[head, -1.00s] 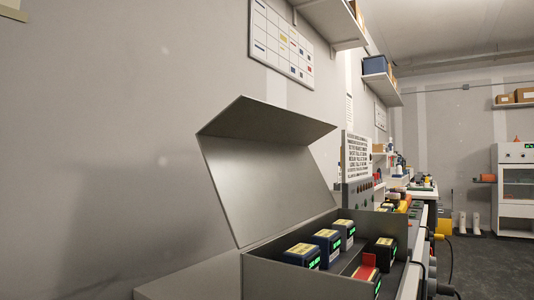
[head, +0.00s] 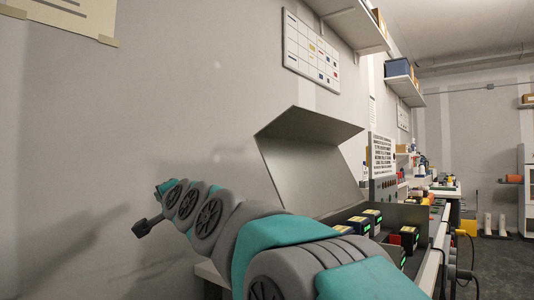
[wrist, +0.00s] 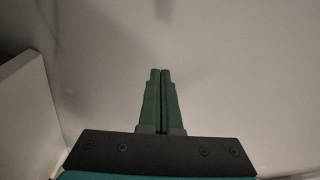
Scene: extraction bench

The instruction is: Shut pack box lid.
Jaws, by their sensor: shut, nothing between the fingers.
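The grey pack box (head: 411,216) stands on the bench with its lid (head: 313,170) open and tilted back toward the wall. Several dark packs with yellow tops (head: 372,214) and green-lit sides sit in the box. My arm covers the box's near part. In the head view, my gripper (head: 141,228) is at the far left, well away from the lid and close to the wall. In the wrist view, its two green fingers (wrist: 161,72) are together with nothing between them, facing a plain pale surface.
A wall shelf (head: 350,28) and a white chart (head: 311,53) are above the lid. A panel with printed text (head: 381,155) stands just beyond it. Cluttered benches run on to the right. A pale edge (wrist: 22,115) shows at left in the wrist view.

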